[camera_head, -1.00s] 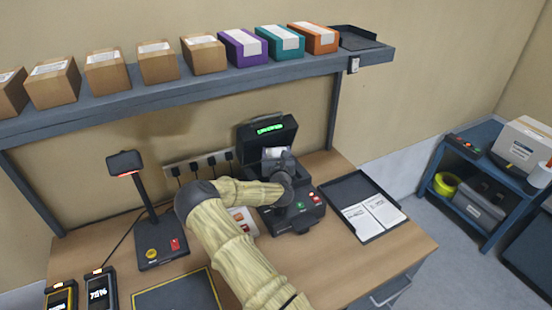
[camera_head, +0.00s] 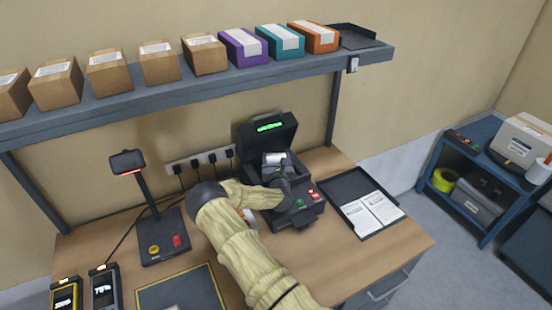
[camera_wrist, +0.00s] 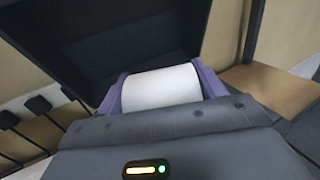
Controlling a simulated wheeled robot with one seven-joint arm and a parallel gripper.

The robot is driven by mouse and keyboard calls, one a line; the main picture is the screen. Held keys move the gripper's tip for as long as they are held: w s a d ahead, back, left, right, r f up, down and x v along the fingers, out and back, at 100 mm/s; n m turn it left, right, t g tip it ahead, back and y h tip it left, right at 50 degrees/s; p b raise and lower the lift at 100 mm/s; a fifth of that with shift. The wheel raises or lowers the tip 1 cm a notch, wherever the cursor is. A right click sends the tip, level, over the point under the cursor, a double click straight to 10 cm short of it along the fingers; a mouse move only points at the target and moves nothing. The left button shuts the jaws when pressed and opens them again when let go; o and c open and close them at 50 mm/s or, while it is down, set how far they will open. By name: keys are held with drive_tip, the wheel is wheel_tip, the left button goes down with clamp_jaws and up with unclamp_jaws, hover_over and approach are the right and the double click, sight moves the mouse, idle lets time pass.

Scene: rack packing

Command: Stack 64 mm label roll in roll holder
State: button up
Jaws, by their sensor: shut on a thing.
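The white label roll (camera_head: 274,158) is at the open label printer (camera_head: 266,135), just in front of its raised lid. In the wrist view the roll (camera_wrist: 161,87) lies crosswise between the two purple-grey fingers of my gripper (camera_wrist: 160,92), which is shut on it. My gripper (camera_head: 277,170) reaches into the printer from the front. The printer's dark raised lid (camera_wrist: 130,40) stands behind the roll. The roll holder inside the printer is hidden by the roll and gripper, so I cannot tell whether the roll touches it.
A scanner stand (camera_head: 160,235) is to the left, with two handheld devices (camera_head: 103,288) at the front left. A black tray (camera_head: 352,187) with printed sheets lies right of the printer. A shelf (camera_head: 190,88) with several boxes runs above. A blue cart (camera_head: 468,200) stands at the right.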

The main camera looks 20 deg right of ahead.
drive_tip(key=shift+f+b, duration=0.4)
drive_tip(key=shift+b, duration=0.05)
drive_tip(key=o, duration=1.3)
drive_tip(key=shift+r, duration=0.1)
drive_tip(key=shift+r+p, duration=0.65)
drive_tip(key=shift+p, duration=0.3)
drive_tip(key=b+v, duration=0.1)
drive_tip(key=v, duration=0.2)
drive_tip(key=b+v, duration=0.1)
drive_tip(key=v, duration=0.3)
drive_tip(key=b+v, duration=0.2)
drive_tip(key=v, duration=0.1)
drive_tip(key=shift+s+a+f, duration=0.1)
drive_tip(key=shift+s+f, duration=0.25)
drive_tip(key=shift+s, duration=0.05)
drive_tip(key=shift+s+a+r, duration=0.1)
drive_tip(key=shift+s+a, duration=0.1)
drive_tip(key=shift+s, duration=0.4)
drive_tip(key=shift+s, duration=0.1)
